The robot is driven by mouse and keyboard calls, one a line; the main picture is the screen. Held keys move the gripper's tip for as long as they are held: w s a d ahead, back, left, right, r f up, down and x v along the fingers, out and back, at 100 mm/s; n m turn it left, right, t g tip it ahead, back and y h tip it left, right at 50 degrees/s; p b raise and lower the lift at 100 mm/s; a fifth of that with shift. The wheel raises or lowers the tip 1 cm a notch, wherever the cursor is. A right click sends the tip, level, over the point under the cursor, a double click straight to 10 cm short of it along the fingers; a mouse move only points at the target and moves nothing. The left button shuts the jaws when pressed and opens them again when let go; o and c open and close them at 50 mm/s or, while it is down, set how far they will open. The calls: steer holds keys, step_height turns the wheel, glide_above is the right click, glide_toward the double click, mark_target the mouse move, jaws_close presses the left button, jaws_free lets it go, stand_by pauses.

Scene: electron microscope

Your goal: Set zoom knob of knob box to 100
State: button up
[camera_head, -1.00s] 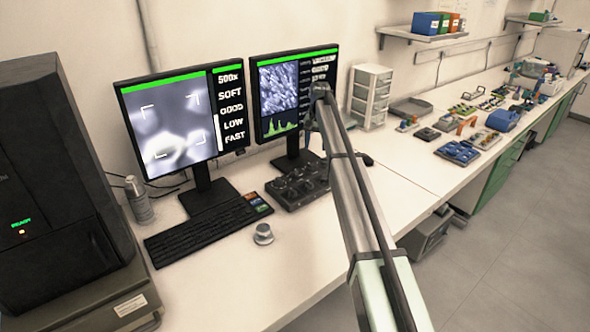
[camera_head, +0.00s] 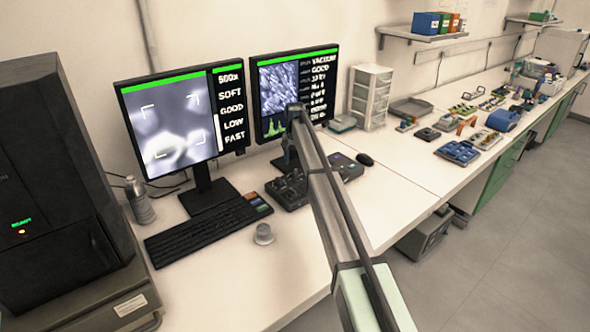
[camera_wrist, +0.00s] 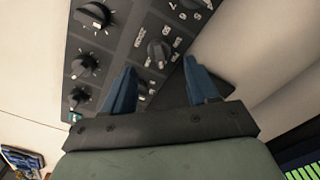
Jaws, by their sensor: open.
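The black knob box (camera_head: 288,192) lies on the bench in front of the right monitor, partly hidden by my arm. In the wrist view its dark panel (camera_wrist: 117,60) carries several black knobs with white markings. One knob (camera_wrist: 158,50) lies just beyond and between my fingertips; its small lettering is too blurred to name. Other knobs (camera_wrist: 93,16) sit in a row to the left. My gripper (camera_wrist: 160,72) is open, its two blue fingers apart with nothing between them. The left monitor (camera_head: 185,120) reads 500x.
A keyboard (camera_head: 205,229) and a small metal cylinder (camera_head: 263,234) stand left of the knob box. The right monitor (camera_head: 293,90) rises close behind my arm. A mouse (camera_head: 364,159) lies to the right. The bench front is clear.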

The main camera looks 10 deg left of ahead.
mark_target(295, 170)
steer(key=shift+f, duration=2.2)
steer(key=c, duration=1)
